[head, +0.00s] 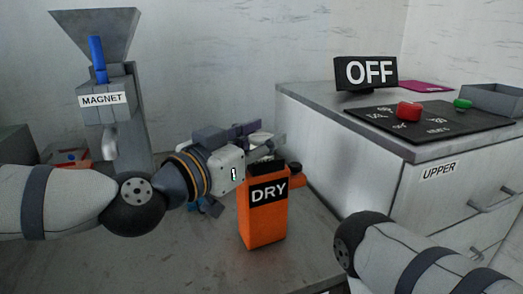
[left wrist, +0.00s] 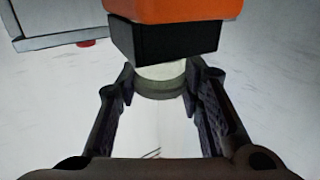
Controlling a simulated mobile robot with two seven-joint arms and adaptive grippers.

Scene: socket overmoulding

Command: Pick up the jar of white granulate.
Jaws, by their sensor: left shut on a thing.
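My left gripper (head: 270,146) is beside and partly behind the top of the orange box labelled DRY (head: 265,218) in the head view. In the left wrist view my left gripper (left wrist: 158,80) has its fingers on both sides of a small round jar (left wrist: 160,88), pale with a grey-green rim, and is shut on it. The orange box with its black part (left wrist: 162,40) shows just beyond the jar and covers part of it. The jar's contents cannot be made out. My right gripper is out of view.
A grey hopper labelled MAGNET (head: 103,99) stands at the left. At the right is a white cabinet labelled UPPER (head: 340,140), with an OFF sign (head: 370,72), a black panel (head: 385,122) and a red button (head: 408,111). The front table surface (head: 200,265) is clear.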

